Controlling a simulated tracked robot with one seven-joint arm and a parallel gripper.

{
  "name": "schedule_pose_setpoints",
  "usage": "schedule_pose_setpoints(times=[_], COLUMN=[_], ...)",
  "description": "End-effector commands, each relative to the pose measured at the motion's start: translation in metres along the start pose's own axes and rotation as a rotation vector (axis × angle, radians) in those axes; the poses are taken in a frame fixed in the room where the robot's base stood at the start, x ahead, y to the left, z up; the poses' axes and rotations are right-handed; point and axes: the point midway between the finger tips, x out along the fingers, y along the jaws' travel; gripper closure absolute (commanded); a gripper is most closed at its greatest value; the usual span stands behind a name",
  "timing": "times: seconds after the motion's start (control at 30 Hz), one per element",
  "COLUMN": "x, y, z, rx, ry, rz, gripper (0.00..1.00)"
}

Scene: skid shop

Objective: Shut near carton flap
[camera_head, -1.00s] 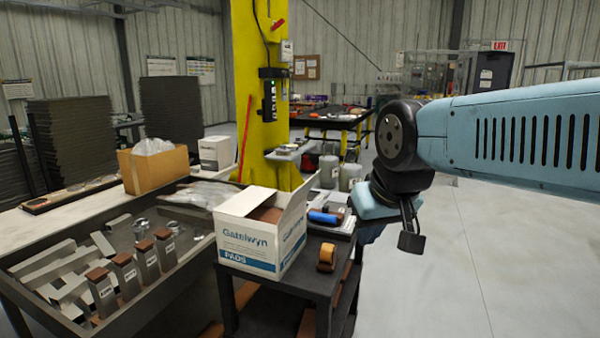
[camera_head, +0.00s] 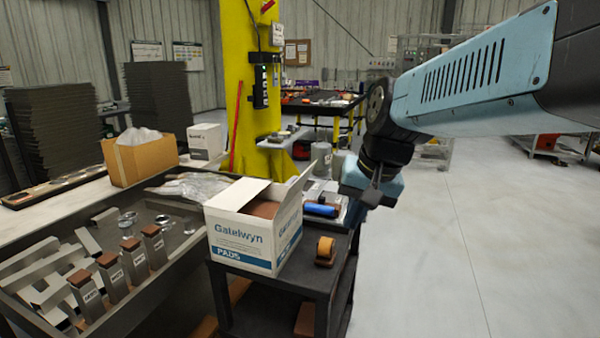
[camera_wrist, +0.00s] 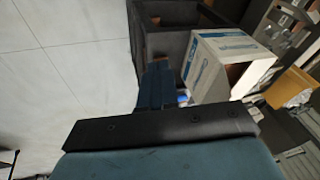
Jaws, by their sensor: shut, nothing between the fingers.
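The white carton (camera_head: 243,238) with blue "PADS" lettering stands on a dark cart, its top partly open. One flap (camera_head: 298,187) stands up and leans outward on the right side, nearest my arm. Another flap (camera_head: 238,193) lies sloped at the left of the top; brown contents show between them. My gripper (camera_head: 368,198) hangs to the right of the carton, apart from it, with shut, empty fingers. In the wrist view my shut fingers (camera_wrist: 156,84) point toward the cart, left of the carton (camera_wrist: 212,62); the far flap edges are hard to make out there.
A bin of metal parts (camera_head: 150,290) lies left. A yellow column (camera_head: 250,90) rises behind. Open floor (camera_head: 450,260) is on the right.

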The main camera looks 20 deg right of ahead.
Motion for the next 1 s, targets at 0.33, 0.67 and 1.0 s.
schedule_pose_setpoints(times=[0.33,0.67,1.0], x=[0.034,0.046,0.042], y=[-0.011,0.012,0.054], z=[-0.059,-0.148,-0.21], rx=[0.751,1.406,1.746], ry=[-0.307,-0.595,-0.783], rz=[-0.198,-0.478,-0.707], gripper=[1.0,1.0,1.0])
